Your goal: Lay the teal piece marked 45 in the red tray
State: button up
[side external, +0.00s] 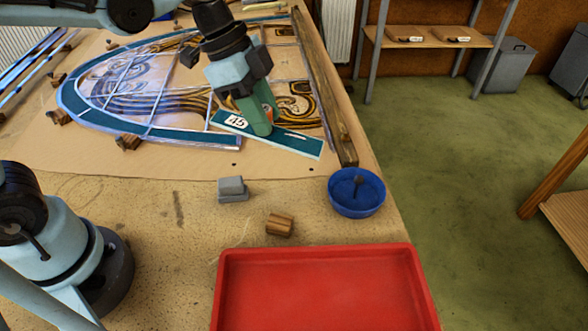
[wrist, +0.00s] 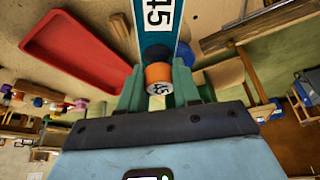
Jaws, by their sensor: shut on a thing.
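The teal piece (side external: 298,143) is a long flat strip with a white label reading 45. It lies across the near right end of the leaded panel in the side view; whether it touches the panel I cannot tell. In the wrist view the teal piece (wrist: 156,40) extends away from my jaws. The red tray (side external: 320,251) is empty at the near edge; the red tray also shows in the wrist view (wrist: 78,48).
A blue bowl (side external: 357,206) stands between panel and tray, at the table's right edge. A wooden bar (side external: 335,115) runs along the panel's right side. Bare table lies left of the blocks.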

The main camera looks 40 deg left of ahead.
jog(key=s+d+f+m+g, duration=0.1)
jog(key=d+f+m+g, duration=0.15)
jog(key=d+m, duration=0.45)
jog(key=m+g+y, duration=0.3)
jog(key=m+y, duration=0.4)
jog(key=m, duration=1.6)
send_over(311, 307)
jog(key=w+d, duration=0.1)
jog(key=shift+w+d+f, duration=0.1)
jog(key=shift+w+f, duration=0.05)
jog(key=shift+f, duration=2.75)
jog(key=shift+f, duration=2.8)
jog(key=shift+f, duration=0.2)
